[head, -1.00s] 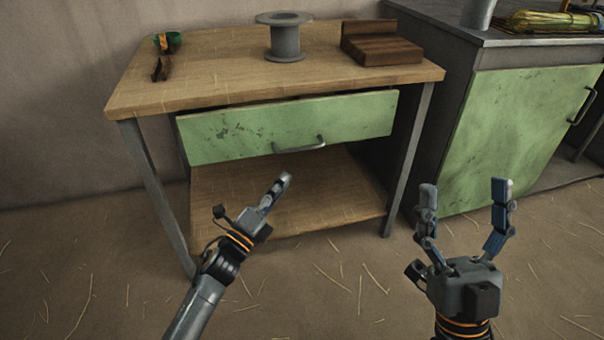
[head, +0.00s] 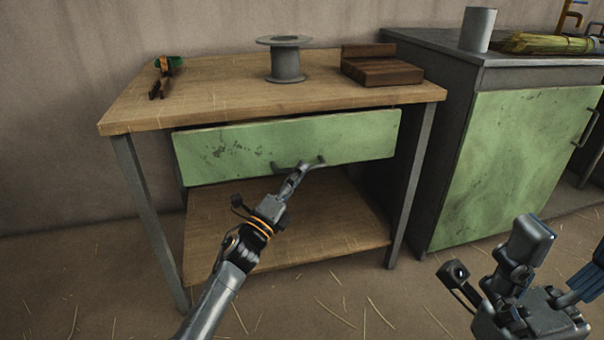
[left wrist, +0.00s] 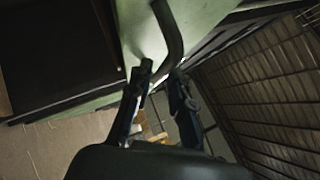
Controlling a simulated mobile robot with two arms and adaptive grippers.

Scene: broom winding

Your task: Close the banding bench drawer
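The banding bench (head: 225,97) has a wooden top and a green drawer (head: 240,148) under it. A dark gap shows above the drawer front; how far the drawer stands out is hard to tell. Its grey bar handle (head: 320,160) is at the middle of the front. My left gripper (head: 300,167) is at the handle, its tips overlapping it in the head view. In the left wrist view the left gripper's fingers (left wrist: 160,72) are apart, with the handle (left wrist: 169,28) at their tips; a firm hold does not show. My right gripper (head: 565,250) is empty, fingers apart, at lower right.
On the bench top are a grey spool (head: 285,60), a dark wooden block (head: 380,70) and a green-and-brown tool (head: 162,75). A lower shelf (head: 230,225) lies under the drawer. A green-doored cabinet (head: 510,160) stands to the right.

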